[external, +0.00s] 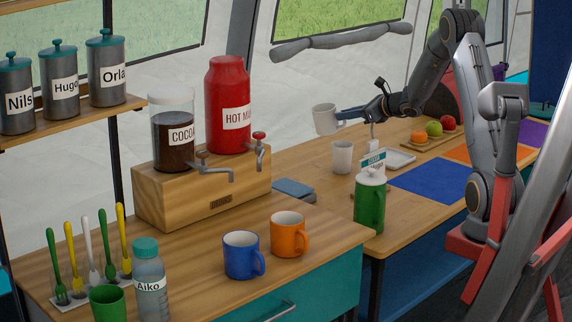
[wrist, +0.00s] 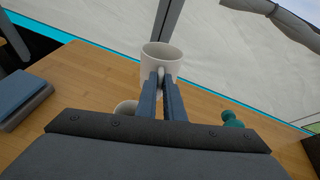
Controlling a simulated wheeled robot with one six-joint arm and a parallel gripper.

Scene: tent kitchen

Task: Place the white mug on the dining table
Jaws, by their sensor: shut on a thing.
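A white mug (external: 325,119) is held in the air above the wooden table (external: 313,172). My gripper (external: 345,115) is shut on it from the right side. In the wrist view the mug (wrist: 161,56) is upright or nearly so, between the fingertips (wrist: 163,82). A second white mug (external: 342,157) stands on the table below it. In the wrist view this second mug (wrist: 124,108) is mostly hidden behind my fingers and gripper body.
A green lidded bottle (external: 369,203), a small sign (external: 373,162), a white tray (external: 400,158) and a blue mat (external: 430,181) are nearby. A fruit board (external: 432,141) lies farther right. A wooden dispenser (external: 205,190) and blue (external: 241,256) and orange (external: 287,236) mugs stand on the left counter.

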